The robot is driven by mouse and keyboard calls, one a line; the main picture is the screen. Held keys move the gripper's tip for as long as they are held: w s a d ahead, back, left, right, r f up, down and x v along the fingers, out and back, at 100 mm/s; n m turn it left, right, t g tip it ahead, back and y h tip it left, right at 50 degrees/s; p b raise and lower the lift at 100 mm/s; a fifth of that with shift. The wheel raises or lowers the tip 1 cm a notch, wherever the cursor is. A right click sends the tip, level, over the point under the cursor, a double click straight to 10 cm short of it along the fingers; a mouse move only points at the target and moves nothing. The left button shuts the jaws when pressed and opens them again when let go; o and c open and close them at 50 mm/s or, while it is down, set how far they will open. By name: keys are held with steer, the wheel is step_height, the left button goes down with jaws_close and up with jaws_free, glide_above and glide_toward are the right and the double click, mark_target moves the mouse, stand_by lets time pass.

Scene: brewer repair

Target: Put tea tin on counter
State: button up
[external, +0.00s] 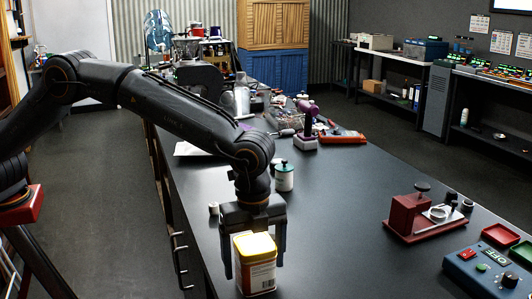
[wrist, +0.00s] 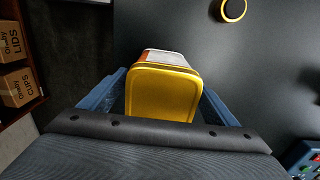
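The tea tin (external: 256,268) is white and orange with a yellow lid. It stands upright at the near end of the dark counter (external: 340,230), and looks to rest on it, though its base is hard to make out. In the wrist view the tin's yellow lid (wrist: 164,93) faces the camera. My gripper (external: 255,266) points down over the tin, one blue finger on each side. The fingers are set wide, with what look like narrow gaps beside the tin. In the wrist view my gripper (wrist: 163,80) also straddles it.
A red press-like fixture (external: 405,215) and a blue control box (external: 485,270) are at right. The counter between is clear.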

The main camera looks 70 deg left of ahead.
steer(key=shift+r, duration=0.1)
step_height(320, 180, up, 12)
steer(key=b, duration=0.3)
steer(key=s+a+f+n, duration=0.2)
steer(key=a+f+n, duration=0.2)
steer(key=a, duration=0.8)
steer(key=s+a+f+n, duration=0.2)
steer(key=a+f+n, duration=0.25)
steer(key=a, duration=0.85)
steer(key=s+a+f+n, duration=0.4)
steer(key=s+a+f, duration=0.1)
steer(key=s+a, duration=0.4)
steer(key=s+a+f+n, duration=0.5)
steer(key=s+a, duration=0.4)
steer(key=s, duration=0.5)
steer(key=shift+f+t, duration=0.15)
steer(key=shift+t, duration=0.15)
